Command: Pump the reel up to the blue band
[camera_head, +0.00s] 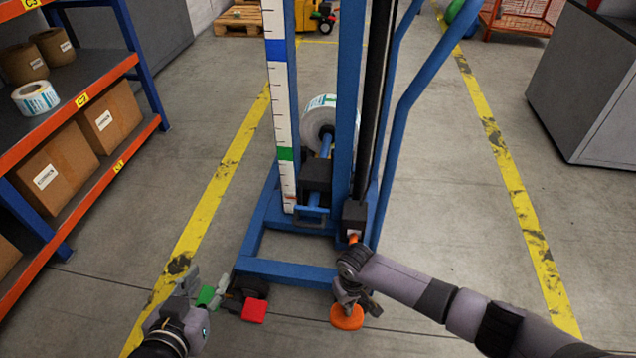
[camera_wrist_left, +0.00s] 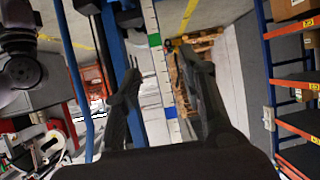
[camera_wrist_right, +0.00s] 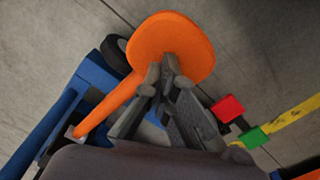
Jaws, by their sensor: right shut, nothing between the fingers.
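The label reel (camera_head: 319,115) is white with a dark core and sits on the blue lifter's carriage (camera_head: 317,176), low on the mast. The white scale (camera_head: 279,105) has a blue band (camera_head: 277,50) near its top and a green band (camera_head: 285,154) lower down. The carriage is near and below the green band, far below the blue one. An orange foot pedal (camera_wrist_right: 172,38) sticks out at the lifter's base. My right gripper (camera_wrist_right: 168,68) is shut and empty, its tips over the pedal; contact is unclear. My left gripper (camera_head: 205,288) is open and empty, left of the base.
A red pedal (camera_head: 254,310) and a green pedal (camera_head: 206,295) are at the base's front left, close to my left gripper. An orange shelf (camera_head: 80,88) with boxes stands at left. A grey cabinet (camera_head: 590,90) stands at right. Floor between lifter and cabinet is clear.

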